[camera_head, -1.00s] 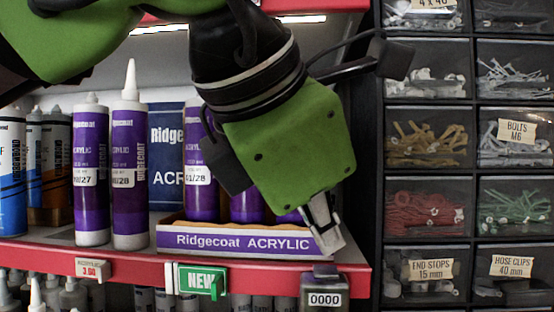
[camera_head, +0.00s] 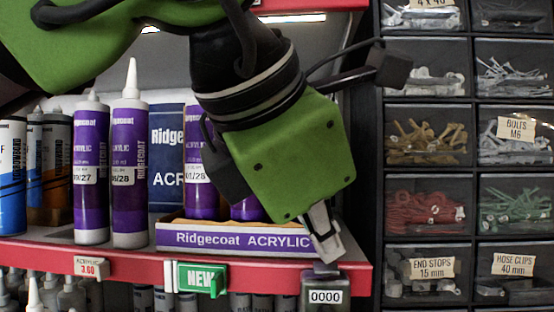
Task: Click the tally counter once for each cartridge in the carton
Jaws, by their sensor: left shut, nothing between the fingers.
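The tally counter (camera_head: 325,297) hangs at the front edge of the shelf, at the bottom of the head view, and its display reads 0000. My left gripper (camera_head: 327,250) is shut and empty. It points down with its fingertips just above the counter's top; I cannot tell whether they touch it. The carton (camera_head: 235,239), labelled Ridgecoat ACRYLIC, stands on the shelf behind. A purple cartridge (camera_head: 201,190) shows in it, with part of another (camera_head: 247,208) beside my gripper. My gripper hides the carton's right part. My right gripper is out of view.
Two purple cartridges (camera_head: 130,175) stand on the shelf left of the carton, outside it. A green NEW sign (camera_head: 202,280) sticks out from the red shelf edge. Drawers of small parts (camera_head: 427,210) fill the right side.

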